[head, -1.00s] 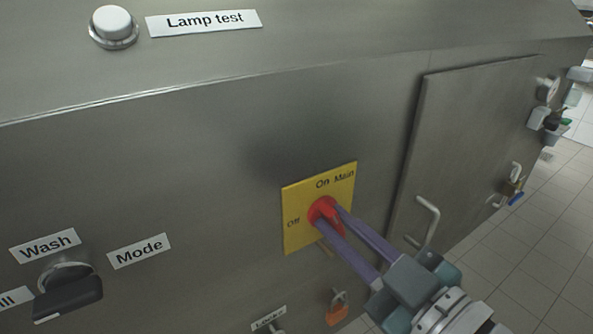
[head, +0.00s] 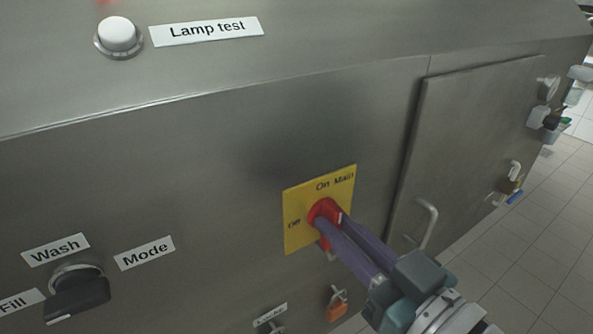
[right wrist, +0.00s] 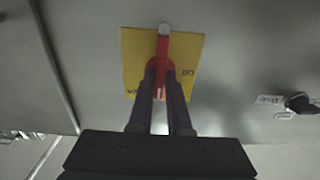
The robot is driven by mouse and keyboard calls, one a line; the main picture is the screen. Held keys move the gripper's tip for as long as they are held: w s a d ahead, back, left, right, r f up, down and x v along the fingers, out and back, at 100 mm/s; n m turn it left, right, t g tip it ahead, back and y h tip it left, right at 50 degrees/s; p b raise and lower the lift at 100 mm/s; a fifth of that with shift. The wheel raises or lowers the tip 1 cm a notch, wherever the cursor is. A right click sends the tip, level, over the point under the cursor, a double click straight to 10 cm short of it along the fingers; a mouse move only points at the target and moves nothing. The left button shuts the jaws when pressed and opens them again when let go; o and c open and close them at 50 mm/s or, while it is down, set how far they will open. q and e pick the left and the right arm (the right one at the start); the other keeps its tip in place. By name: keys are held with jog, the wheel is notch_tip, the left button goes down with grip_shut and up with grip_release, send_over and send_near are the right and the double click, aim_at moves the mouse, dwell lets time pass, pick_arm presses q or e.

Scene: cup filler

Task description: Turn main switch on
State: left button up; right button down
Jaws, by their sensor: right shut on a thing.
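The main switch is a red knob (head: 325,208) on a yellow plate (head: 301,205) marked "Off", "On" and "Main". The plate is on the front of the steel machine, in the middle of the head view. The purple fingers of my right gripper (head: 331,224) are shut on the knob from the lower right. In the right wrist view the red knob (right wrist: 163,48) stands upright across the yellow plate (right wrist: 138,55), between the fingertips (right wrist: 161,72). The fingers hide part of the knob and plate. My left gripper is not in view.
A black Wash/Mode knob (head: 77,294) is at lower left, and a white lamp test button (head: 117,35) is on the sloped top. A padlock with an orange body (head: 337,305) hangs below the plate. A door with a handle (head: 428,222) is close to my right gripper.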

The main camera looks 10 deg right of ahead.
jog(key=c, duration=0.9)
grip_release()
jog(key=shift+o, duration=0.2)
jog(key=p+v, duration=0.1)
jog(key=v, duration=0.9)
jog(key=shift+r, duration=0.1)
